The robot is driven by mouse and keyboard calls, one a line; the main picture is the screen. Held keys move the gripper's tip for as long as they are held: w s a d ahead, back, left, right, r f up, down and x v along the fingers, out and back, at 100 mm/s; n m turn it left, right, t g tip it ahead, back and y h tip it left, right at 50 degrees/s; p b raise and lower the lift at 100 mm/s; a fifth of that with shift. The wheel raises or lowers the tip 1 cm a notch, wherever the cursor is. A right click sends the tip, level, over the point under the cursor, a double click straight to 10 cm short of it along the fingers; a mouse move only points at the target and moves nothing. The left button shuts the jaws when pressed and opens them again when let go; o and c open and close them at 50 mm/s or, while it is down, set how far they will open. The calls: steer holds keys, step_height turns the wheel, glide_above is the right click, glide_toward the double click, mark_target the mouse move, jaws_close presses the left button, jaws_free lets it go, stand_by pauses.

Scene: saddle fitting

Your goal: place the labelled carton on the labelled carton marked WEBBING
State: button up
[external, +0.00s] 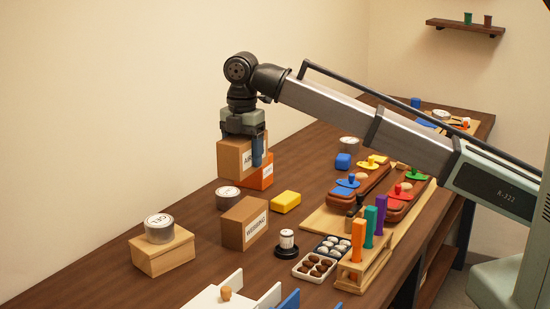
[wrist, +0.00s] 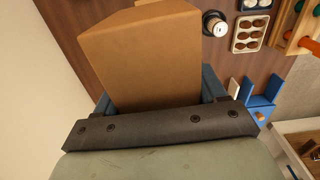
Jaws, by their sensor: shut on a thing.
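My gripper (external: 243,152) is shut on a brown labelled carton (external: 230,158), with a blue finger visible on its near side. The carton hangs upright below the wrist; its label is partly covered by the finger and starts with "AIR". In the wrist view, the held carton (wrist: 145,55) fills the space between the blue fingers. The carton marked WEBBING (external: 236,227) stands on the table, nearer the camera than the held carton and apart from it, with its top bare.
An orange labelled carton (external: 262,179) shows behind and below the held one; I cannot tell whether they touch. A grey tin (external: 228,197), a yellow block (external: 286,202) and a small white-labelled jar (external: 287,240) surround the WEBBING carton. A wooden box (external: 163,256) bears another tin (external: 159,232).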

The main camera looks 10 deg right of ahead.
steer(key=shift+f+m, duration=0.2)
steer(key=shift+m, duration=0.1)
steer(key=shift+f, duration=4.8)
steer(key=shift+f, duration=0.15)
steer(key=o, duration=1.2)
steer(key=shift+o, duration=0.2)
step_height(320, 180, up, 12)
steer(key=shift+r, duration=0.2)
